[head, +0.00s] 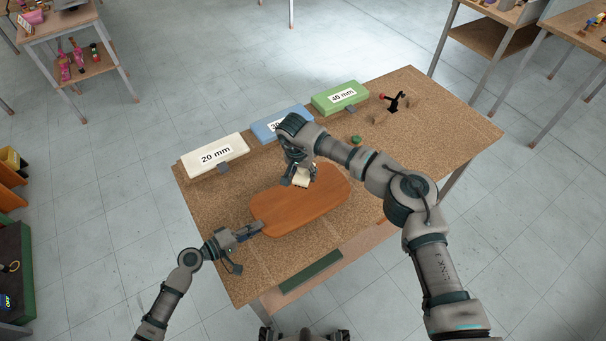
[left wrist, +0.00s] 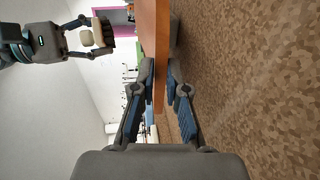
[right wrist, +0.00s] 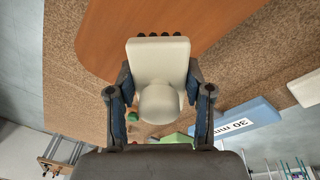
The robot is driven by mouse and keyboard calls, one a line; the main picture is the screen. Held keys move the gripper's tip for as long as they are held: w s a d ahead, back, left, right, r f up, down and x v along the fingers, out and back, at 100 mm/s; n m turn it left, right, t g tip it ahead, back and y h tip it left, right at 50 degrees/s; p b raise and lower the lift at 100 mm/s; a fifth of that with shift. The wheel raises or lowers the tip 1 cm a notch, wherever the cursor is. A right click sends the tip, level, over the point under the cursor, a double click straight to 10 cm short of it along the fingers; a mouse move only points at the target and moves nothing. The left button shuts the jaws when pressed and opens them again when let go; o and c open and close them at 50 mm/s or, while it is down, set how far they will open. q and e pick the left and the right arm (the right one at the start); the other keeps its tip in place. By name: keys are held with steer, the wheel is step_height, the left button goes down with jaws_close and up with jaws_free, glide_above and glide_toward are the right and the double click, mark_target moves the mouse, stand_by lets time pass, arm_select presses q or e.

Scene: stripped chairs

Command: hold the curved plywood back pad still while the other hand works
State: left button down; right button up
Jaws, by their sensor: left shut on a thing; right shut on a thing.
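The curved plywood back pad (head: 310,208), an orange-brown rounded board, lies over the bench. My left gripper (head: 256,230) is shut on its near-left end. The left wrist view shows the pad's edge (left wrist: 162,50) between the two fingers (left wrist: 160,88). My right gripper (head: 301,177) is shut on a cream block with a round knob (head: 303,180), over the pad's far side. In the right wrist view the fingers (right wrist: 160,95) grip the block (right wrist: 158,60), with dark stubs along its far end. In the left wrist view the block seems apart from the pad. Its underside is mostly hidden.
White "20 mm" (head: 215,155), blue (head: 270,128) and green "40 mm" (head: 341,97) boxes line the far edge of the speckled bench (head: 420,135). A small green object (head: 356,139) and a black clamp-like fixture (head: 394,102) stand right. The bench's right part is mostly clear.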

arm_select(q)
steer(key=c, duration=1.1)
jaws_free()
steer(key=v, duration=1.2)
steer(key=shift+f, duration=0.15)
